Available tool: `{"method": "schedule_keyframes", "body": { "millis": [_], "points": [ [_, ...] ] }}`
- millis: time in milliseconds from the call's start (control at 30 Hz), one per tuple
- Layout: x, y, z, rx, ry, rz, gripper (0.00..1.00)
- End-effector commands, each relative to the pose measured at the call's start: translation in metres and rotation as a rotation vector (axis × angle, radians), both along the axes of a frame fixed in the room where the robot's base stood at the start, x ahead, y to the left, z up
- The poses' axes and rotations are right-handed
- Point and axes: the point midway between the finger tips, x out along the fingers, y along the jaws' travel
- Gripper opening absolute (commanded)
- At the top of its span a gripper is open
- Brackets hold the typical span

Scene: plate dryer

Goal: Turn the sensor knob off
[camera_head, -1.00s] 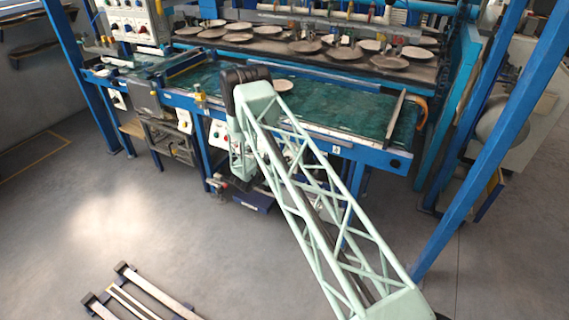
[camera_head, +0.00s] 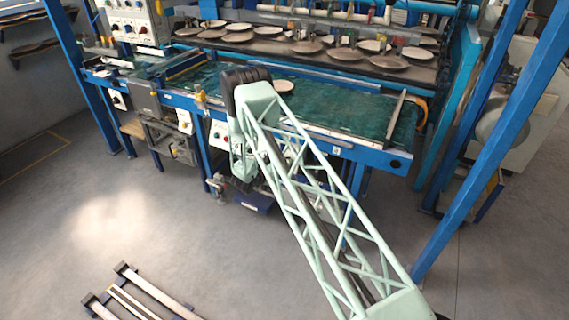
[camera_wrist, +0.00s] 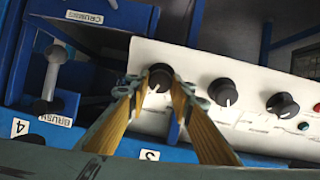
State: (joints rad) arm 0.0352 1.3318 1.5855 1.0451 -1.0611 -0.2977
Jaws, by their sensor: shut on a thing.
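In the wrist view, a white control panel (camera_wrist: 195,60) carries a row of black knobs with white pointer marks. My gripper (camera_wrist: 157,88) has its two fingers on either side of the leftmost knob (camera_wrist: 159,78) and is shut on it. That knob's pointer is partly visible, pointing down toward the lower left. A middle knob (camera_wrist: 223,92) and a right knob (camera_wrist: 283,105) sit free beside it. I can read no label naming the sensor knob. In the head view, my arm hides the gripped knob and my fingers.
A lever (camera_wrist: 54,73) stands left of the panel, near the "CRUMBS" and "BRUSH" labels. A red button (camera_wrist: 317,107) is at the right edge. The green conveyor (camera_head: 340,105) lies above the panel, and a blue post (camera_head: 480,150) stands at right.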

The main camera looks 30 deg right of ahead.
Motion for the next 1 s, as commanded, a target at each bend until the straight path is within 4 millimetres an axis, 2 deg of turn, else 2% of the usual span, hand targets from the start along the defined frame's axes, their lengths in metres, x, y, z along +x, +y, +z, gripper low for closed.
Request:
{"method": "schedule_keyframes", "body": {
  "millis": [1000],
  "points": [
    [-0.0010, -0.0011, -0.0002, -0.423, 0.575, 0.411, 0.10]
  ]
}}
